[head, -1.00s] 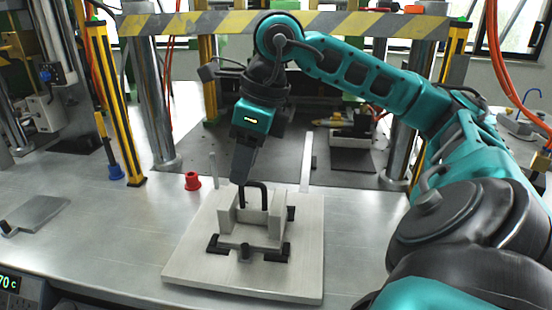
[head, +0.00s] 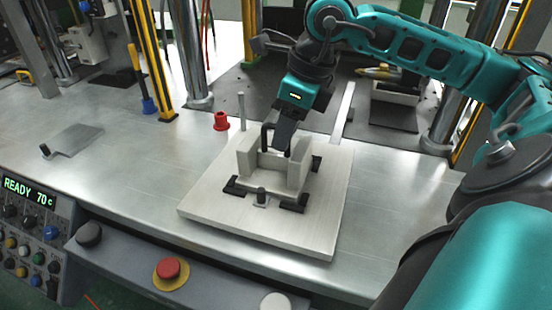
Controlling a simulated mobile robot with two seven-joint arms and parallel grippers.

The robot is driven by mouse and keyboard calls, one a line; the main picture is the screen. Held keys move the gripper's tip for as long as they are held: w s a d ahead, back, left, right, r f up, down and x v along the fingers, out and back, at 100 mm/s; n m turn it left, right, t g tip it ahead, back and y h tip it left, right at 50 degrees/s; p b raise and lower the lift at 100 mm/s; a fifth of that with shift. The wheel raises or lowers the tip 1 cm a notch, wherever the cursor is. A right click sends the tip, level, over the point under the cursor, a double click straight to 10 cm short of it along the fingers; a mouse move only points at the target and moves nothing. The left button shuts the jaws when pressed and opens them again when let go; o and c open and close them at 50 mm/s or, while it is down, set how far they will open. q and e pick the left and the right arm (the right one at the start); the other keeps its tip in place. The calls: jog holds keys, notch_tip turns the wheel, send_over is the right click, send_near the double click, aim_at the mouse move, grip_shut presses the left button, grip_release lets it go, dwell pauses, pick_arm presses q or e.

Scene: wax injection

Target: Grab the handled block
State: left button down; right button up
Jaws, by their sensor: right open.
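A light grey block (head: 271,160) with a black handle (head: 265,136) stands between upright pale walls on a pale square board (head: 213,209). Black clamps hold the block assembly at its edges. My right gripper (head: 284,143) points down at the handle from above and behind. Its dark fingers overlap the right part of the handle in the view and hide some of it. The jaws are open; I cannot tell whether the handle lies between them or whether they touch it. My left gripper is not in view.
A red cup-shaped piece (head: 221,122) and a thin upright pin (head: 241,111) stand behind the board. A flat metal plate (head: 75,140) lies at the left. A control panel (head: 38,230) and red button (head: 168,269) are at the front.

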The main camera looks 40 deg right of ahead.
aim_at(276, 153)
jog(key=shift+x, duration=2.7)
jog(key=shift+w, duration=0.15)
grip_shut()
jog(key=shift+r, duration=0.15)
